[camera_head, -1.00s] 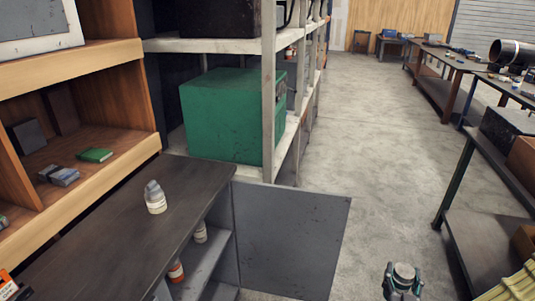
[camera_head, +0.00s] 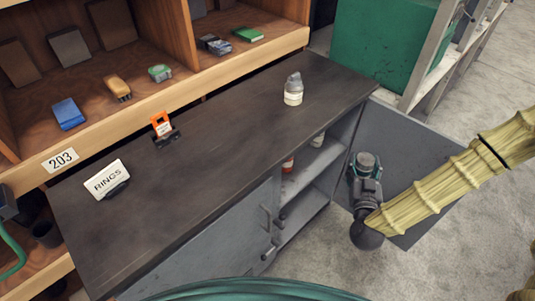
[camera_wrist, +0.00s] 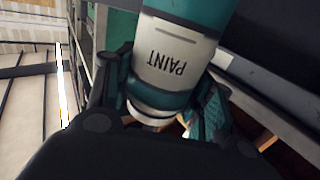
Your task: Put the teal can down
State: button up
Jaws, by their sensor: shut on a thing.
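The teal can (camera_wrist: 175,55) has a white label reading PAINT, which appears upside down in the wrist view. My gripper (camera_wrist: 160,105) is shut on it, with teal finger pads on both sides. In the head view, my gripper (camera_head: 364,175) is in front of the open cabinet door, to the right of the cabinet's open compartment. Only the round top of the can (camera_head: 366,159) shows there; the fingers hide most of the rest. No surface shows in contact with the can.
Bottles (camera_head: 288,164) stand inside the cabinet. Its open door (camera_head: 400,150) is behind my gripper. Wooden shelves line the back.

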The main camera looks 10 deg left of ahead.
jog(key=w+f+b, duration=0.3)
jog(key=f+b, duration=1.1)
jog(key=f, duration=0.2)
jog(key=w+a+f+b, duration=0.1)
jog(key=w+f+b, duration=0.2)
jog(key=f+b, duration=1.2)
notch_tip(320, 180, down, 2)
jog(key=shift+w+a+f, duration=0.15)
jog(key=shift+w, duration=0.1)
jog(key=shift+a, duration=0.1)
